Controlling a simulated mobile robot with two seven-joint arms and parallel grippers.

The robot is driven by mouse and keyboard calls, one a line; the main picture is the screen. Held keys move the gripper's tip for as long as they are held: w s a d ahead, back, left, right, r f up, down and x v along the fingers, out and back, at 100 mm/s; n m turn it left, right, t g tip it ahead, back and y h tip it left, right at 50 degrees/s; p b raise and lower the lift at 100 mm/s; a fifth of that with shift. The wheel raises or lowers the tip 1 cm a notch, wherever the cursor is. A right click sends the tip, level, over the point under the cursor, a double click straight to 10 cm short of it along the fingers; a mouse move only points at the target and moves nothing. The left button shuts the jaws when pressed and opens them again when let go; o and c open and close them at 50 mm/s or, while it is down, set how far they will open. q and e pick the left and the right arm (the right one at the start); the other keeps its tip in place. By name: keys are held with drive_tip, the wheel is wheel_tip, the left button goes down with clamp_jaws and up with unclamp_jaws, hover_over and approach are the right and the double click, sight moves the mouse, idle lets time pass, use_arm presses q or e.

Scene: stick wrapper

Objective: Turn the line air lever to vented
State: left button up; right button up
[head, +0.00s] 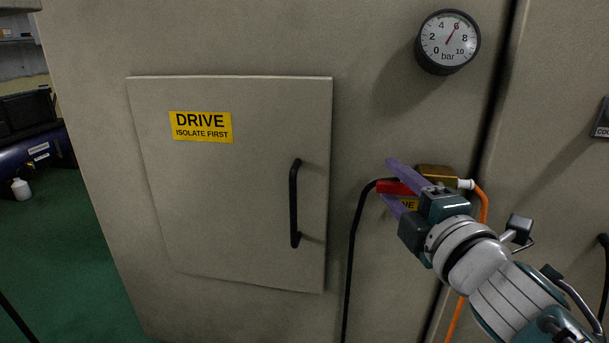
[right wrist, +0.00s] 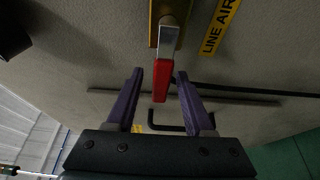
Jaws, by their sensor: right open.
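The line air lever has a red grip (head: 396,187) that points left from a brass valve body (head: 438,171) on the machine's front. In the right wrist view the red grip (right wrist: 161,80) hangs from a grey metal arm below the brass body (right wrist: 168,10). My right gripper (head: 390,181) is open, with its purple fingers on either side of the red grip. In the right wrist view a gap shows between the grip and each finger. A yellow label (right wrist: 220,25) reading LINE AIR is beside the valve; the gripper partly hides it in the head view. My left gripper is not in view.
A round gauge (head: 448,42) above the valve reads about 6 bar. A black hose (head: 352,250) and an orange hose (head: 483,205) run from the valve. Left is a DRIVE door (head: 230,210) with a protruding black handle (head: 294,203).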

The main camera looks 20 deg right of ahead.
drive_tip(key=shift+s, duration=0.1)
drive_tip(key=shift+s, duration=0.1)
drive_tip(key=shift+c, duration=0.4)
clamp_jaws()
idle(0.8)
